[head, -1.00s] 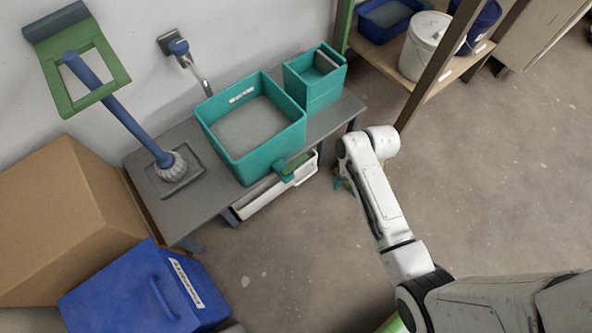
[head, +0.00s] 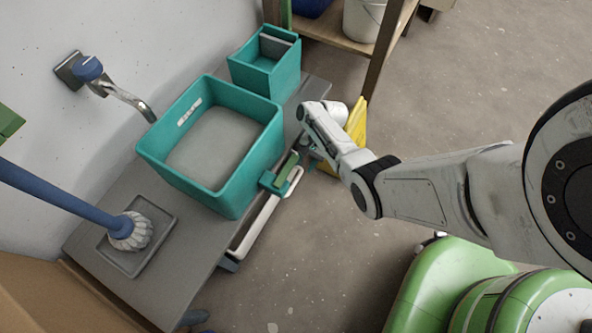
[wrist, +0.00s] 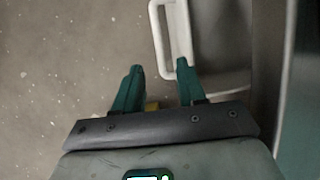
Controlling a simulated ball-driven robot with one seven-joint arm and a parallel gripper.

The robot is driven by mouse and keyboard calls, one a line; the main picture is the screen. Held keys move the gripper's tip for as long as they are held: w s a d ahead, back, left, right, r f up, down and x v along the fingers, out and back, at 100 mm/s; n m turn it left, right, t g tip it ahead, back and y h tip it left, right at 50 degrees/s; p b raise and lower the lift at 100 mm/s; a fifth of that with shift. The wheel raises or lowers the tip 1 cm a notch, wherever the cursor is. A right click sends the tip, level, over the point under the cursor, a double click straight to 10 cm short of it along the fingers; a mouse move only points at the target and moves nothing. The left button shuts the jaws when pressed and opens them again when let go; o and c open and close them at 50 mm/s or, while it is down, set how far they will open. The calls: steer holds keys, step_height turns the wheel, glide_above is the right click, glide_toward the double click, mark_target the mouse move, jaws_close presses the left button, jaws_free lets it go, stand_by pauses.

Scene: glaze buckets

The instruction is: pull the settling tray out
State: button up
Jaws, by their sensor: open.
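The settling tray (head: 262,224) is a white tray low under the bench's front edge, beneath the large teal tub. Its white loop handle (head: 294,182) faces the open floor. The handle also shows in the wrist view (wrist: 157,38), ahead of the fingers, with the tray front to its right. My gripper (wrist: 160,66) is open and empty. Its right fingertip overlaps the near end of the handle in the picture; I cannot tell whether they touch. In the head view my gripper (head: 308,160) is just right of the handle, partly hidden by my wrist.
A smaller teal bin (head: 262,75) stands behind. A yellow object (head: 356,122) is beyond my wrist, near the wooden shelf (head: 378,75). Open floor lies right.

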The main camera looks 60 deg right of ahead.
mark_target(296, 180)
steer(key=b+x, duration=0.3)
steer(key=x, duration=0.4)
steer(key=shift+a+f+b, duration=0.1)
steer(key=shift+f+b, duration=0.1)
steer(key=shift+b, duration=0.1)
jaws_close()
stand_by(0.4)
